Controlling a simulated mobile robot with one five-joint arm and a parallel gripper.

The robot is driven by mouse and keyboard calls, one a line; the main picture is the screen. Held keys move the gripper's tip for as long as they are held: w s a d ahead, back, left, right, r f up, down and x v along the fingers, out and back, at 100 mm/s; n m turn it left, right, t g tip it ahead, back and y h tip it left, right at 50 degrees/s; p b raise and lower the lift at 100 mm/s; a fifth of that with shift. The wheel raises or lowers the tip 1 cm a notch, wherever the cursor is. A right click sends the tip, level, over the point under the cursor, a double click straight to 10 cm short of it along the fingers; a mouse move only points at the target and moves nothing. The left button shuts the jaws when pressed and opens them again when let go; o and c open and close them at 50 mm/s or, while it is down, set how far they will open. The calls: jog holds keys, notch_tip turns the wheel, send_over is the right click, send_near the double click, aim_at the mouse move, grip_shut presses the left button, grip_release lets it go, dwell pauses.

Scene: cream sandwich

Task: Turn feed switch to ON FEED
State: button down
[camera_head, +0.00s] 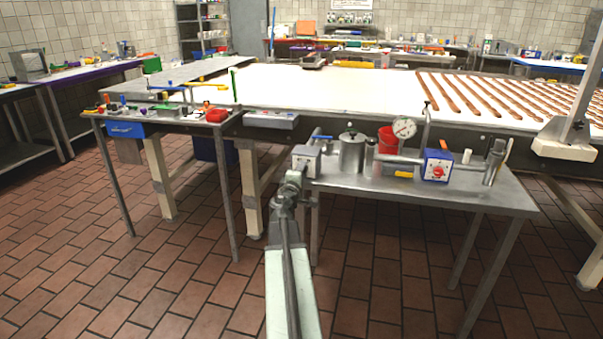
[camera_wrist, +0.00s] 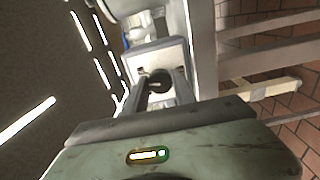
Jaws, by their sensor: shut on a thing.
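A small grey switch box (camera_head: 307,158) sits at the left end of the metal side table. In the wrist view its pale front plate (camera_wrist: 150,58) faces me, with a dark round knob (camera_wrist: 157,78) near its lower edge. My gripper (camera_wrist: 160,92) has one finger on each side of this knob and is shut on it. In the head view my gripper (camera_head: 296,178) reaches up to the front of the box and hides the knob. I cannot read any ON FEED marking or tell the switch's setting.
On the metal side table (camera_head: 480,190) stand a steel pot (camera_head: 351,152), a red bucket (camera_head: 387,138), a round gauge (camera_head: 404,127) and a blue-and-white box with a red knob (camera_head: 437,166). Behind is a long white table (camera_head: 330,90) with brown strips. The tiled floor in front is clear.

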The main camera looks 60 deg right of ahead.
jog(key=shift+m, duration=2.2)
jog(key=c, duration=1)
grip_release()
jog(key=v, duration=0.7)
jog(key=shift+s+a, duration=0.15)
jog(key=shift+a, duration=0.2)
